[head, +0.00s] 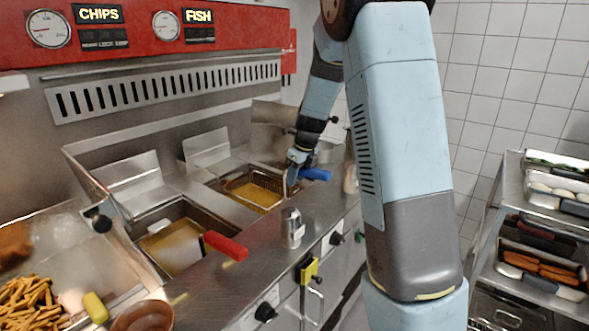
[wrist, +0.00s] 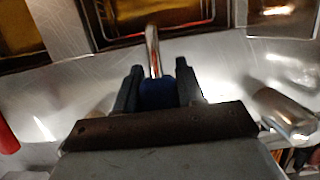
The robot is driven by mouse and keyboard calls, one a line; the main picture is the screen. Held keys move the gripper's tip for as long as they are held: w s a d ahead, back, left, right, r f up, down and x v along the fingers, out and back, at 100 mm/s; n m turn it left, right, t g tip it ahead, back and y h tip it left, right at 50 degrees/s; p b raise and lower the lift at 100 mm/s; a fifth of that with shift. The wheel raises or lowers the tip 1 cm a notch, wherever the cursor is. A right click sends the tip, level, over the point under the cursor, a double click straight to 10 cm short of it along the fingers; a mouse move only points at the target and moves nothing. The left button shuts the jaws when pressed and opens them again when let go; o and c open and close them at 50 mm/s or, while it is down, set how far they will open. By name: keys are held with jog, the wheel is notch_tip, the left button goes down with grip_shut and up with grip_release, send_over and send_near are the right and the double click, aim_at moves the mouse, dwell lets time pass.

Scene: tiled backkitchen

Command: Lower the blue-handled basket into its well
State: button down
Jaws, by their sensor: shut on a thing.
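The blue-handled basket (head: 236,185) is at the right-hand well under the FISH sign, with its wire rim around golden oil. I cannot tell how deep it sits. Its blue handle (head: 316,174) reaches over the front counter. My gripper (head: 297,160) is shut on this handle. In the wrist view the blue handle (wrist: 158,94) is between the two dark fingers, and its metal rod (wrist: 153,48) runs up toward the well (wrist: 108,42). The basket's far side is hidden in that view.
A red-handled basket (head: 225,246) sits in the left well. Chips (head: 30,304) and a brown bowl (head: 143,316) are at left. A tray rack (head: 510,215) stands right.

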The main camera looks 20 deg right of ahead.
jog(key=shift+f, duration=2.85)
jog(key=c, duration=0.6)
grip_release()
